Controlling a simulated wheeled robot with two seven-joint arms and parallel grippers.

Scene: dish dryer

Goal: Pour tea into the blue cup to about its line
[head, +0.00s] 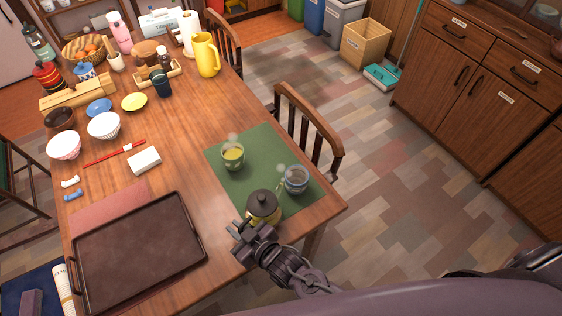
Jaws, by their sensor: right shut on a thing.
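A glass teapot (263,207) with a dark lid and yellow-green tea is over the front right of the green mat (262,150). My right gripper (251,231) is shut on the teapot at its near side. The teapot's spout points up and right towards the blue cup (297,180), close to its rim. The blue cup stands upright on the mat's right part; its tea level and line are too small to read. A second cup (232,155) with yellow-green tea stands on the mat further back, with faint steam above. My left gripper is out of view.
A dark tray (138,252) lies at the table's front left. A white box (144,160), red chopsticks (115,153) and bowls (104,126) lie left of the mat. A yellow pitcher (206,55) stands at the back. A chair (308,122) stands against the right edge.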

